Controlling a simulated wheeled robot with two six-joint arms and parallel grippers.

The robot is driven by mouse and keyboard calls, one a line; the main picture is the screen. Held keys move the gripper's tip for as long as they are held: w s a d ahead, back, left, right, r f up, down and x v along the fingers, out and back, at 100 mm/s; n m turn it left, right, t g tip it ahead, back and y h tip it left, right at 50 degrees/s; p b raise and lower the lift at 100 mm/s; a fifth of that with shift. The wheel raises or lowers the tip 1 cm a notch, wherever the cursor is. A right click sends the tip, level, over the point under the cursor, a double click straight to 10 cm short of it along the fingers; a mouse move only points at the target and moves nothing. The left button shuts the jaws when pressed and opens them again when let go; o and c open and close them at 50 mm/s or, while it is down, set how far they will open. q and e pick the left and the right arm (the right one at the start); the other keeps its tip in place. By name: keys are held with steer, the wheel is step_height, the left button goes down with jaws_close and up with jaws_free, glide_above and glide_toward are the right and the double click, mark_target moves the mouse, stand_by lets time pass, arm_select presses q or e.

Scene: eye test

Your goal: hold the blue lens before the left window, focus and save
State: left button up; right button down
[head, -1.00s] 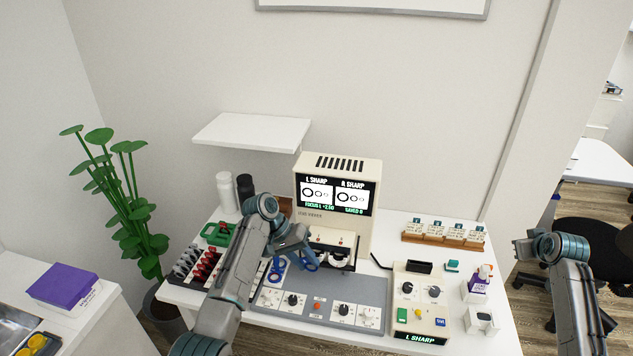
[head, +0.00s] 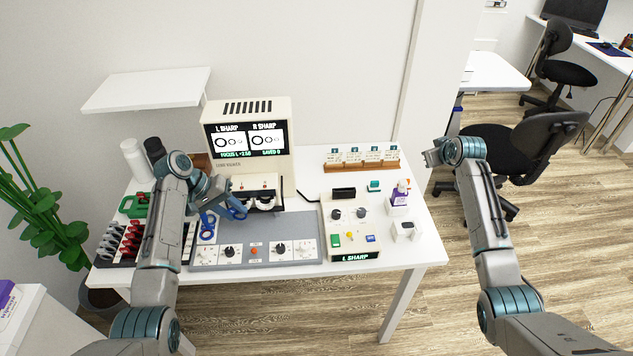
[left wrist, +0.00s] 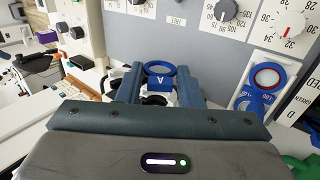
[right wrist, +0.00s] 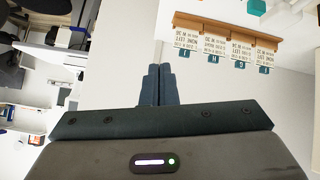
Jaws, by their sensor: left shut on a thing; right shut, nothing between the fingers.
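The viewer (head: 222,163) is a cream box on the table. Its screen (head: 247,137) reads "L SHARP", "R SHARP", a focus line and "SAVED 0". My left gripper (head: 222,211) is shut on the blue lens (head: 238,210), in front of the viewer's left side. In the left wrist view the lens (left wrist: 160,72) is a ring with a tab marked A, close to the window parts; its exact alignment with the left window is unclear. The control box (head: 331,214) shows "L SHARP" in green. My right gripper (head: 431,158) is shut and empty, right of the table.
Another blue ring (head: 207,233) lies on the left of the grey knob panel (head: 265,238). Red and grey tools (head: 125,240) stand at the left.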

steer(key=m+y, duration=0.2)
steer(key=m, duration=2.6)
glide_above(371, 238)
steer(key=s, duration=0.1)
steer(key=shift+d+f+g, duration=0.15)
steer(key=shift+g, duration=0.15)
steer(key=shift+f, duration=4.45)
steer(key=shift+f, duration=0.1)
steer(key=shift+f, duration=0.3)
